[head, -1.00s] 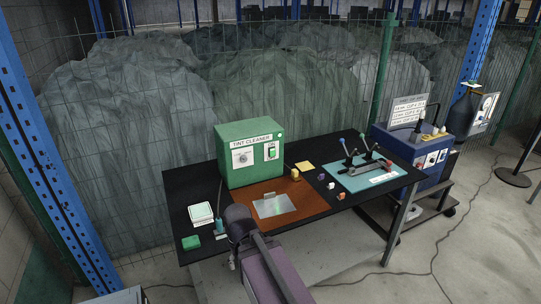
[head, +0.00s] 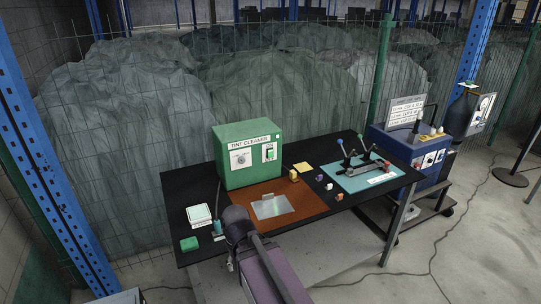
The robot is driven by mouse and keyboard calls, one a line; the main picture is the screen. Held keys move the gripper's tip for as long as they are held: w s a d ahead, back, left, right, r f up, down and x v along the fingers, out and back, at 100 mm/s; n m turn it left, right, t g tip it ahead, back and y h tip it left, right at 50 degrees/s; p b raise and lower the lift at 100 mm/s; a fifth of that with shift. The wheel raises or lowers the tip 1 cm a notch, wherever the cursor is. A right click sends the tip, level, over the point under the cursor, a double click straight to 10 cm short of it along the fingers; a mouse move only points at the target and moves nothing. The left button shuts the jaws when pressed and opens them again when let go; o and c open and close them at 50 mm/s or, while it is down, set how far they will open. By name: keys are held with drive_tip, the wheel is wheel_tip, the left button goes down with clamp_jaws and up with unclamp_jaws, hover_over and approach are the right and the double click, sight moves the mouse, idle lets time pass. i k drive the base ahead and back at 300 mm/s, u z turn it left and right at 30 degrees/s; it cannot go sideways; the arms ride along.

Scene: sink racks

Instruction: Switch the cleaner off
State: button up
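The cleaner is a green box (head: 232,170) labelled "TINT CLEANER", upright at the back left of the black table in the head view. Its front has a round dial (head: 241,159) on a white plate and a green switch (head: 270,153) on another plate to the right. The switch's position is too small to read. A small light spot (head: 277,137) shows at the upper right of the front. The end of my arm is in front of the table, left of centre, apart from the switch. My gripper's fingers are not clear there, so open or shut cannot be told.
An orange mat (head: 300,192) with a grey plate (head: 270,207) lies before the cleaner. Small blocks and a teal board with levers (head: 345,180) are to the right. A blue machine (head: 405,150) stands beyond.

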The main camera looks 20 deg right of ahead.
sight(269, 151)
drive_tip(key=z, duration=0.05)
drive_tip(key=k, duration=1.35)
drive_tip(key=z, duration=0.2)
drive_tip(key=i, duration=1.8)
drive_tip(key=u, duration=0.2)
